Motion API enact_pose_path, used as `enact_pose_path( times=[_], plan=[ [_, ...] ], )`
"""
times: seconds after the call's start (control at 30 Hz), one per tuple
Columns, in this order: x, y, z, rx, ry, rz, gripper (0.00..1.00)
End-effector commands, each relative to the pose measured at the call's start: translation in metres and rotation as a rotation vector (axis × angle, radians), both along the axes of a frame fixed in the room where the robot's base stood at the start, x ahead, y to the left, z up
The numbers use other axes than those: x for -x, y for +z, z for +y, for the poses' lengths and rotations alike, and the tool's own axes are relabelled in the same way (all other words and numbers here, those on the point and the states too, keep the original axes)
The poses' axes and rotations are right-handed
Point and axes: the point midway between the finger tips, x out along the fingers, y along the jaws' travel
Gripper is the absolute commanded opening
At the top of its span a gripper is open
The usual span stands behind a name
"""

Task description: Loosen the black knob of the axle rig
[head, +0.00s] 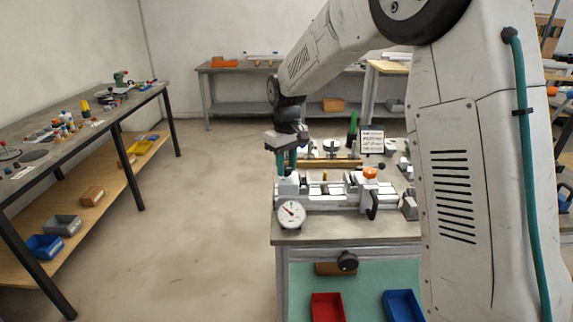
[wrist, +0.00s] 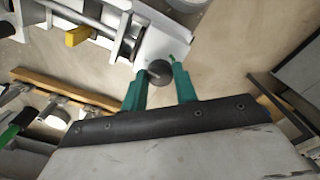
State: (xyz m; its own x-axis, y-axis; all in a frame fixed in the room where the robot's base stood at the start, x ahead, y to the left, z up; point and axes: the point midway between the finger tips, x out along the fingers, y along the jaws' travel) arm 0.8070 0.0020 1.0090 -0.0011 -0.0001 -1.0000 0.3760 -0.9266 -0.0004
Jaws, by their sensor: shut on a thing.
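The axle rig (head: 325,197) is a pale metal frame with a shaft, standing on the bench. Part of it shows at the upper left of the wrist view, with a white end block (wrist: 160,45). The black knob (wrist: 159,71) is round and dark and sits by that block. My gripper (wrist: 160,76) has its two teal fingers on either side of the knob, shut on it. In the head view my gripper (head: 286,166) points down at the left end of the rig. There the knob is hidden behind the fingers and block.
A dial gauge (head: 291,214) stands at the rig's front left. An orange-topped part (head: 370,173) and a black handle (head: 373,204) are at its right. A wooden strip (wrist: 70,88) lies alongside. Open floor lies left.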

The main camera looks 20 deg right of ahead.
Motion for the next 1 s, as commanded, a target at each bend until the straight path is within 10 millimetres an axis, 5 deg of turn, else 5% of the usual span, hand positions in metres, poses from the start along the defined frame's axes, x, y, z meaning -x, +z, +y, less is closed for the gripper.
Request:
enact_pose_path(
  times=[0.13, 0.17, 0.23, 0.57, 1.0],
  plan=[
    [-0.002, 0.002, 0.001, -0.001, 0.0, -0.007, 0.06],
    [-0.002, 0.002, 0.001, -0.001, -0.001, -0.007, 0.37],
    [-0.002, 0.002, 0.0, 0.0, -0.001, -0.006, 0.51],
    [-0.001, 0.005, 0.0, 0.0, -0.001, -0.003, 0.51],
    [-0.001, 0.071, 0.001, 0.0, -0.001, -0.006, 0.51]
  ],
)
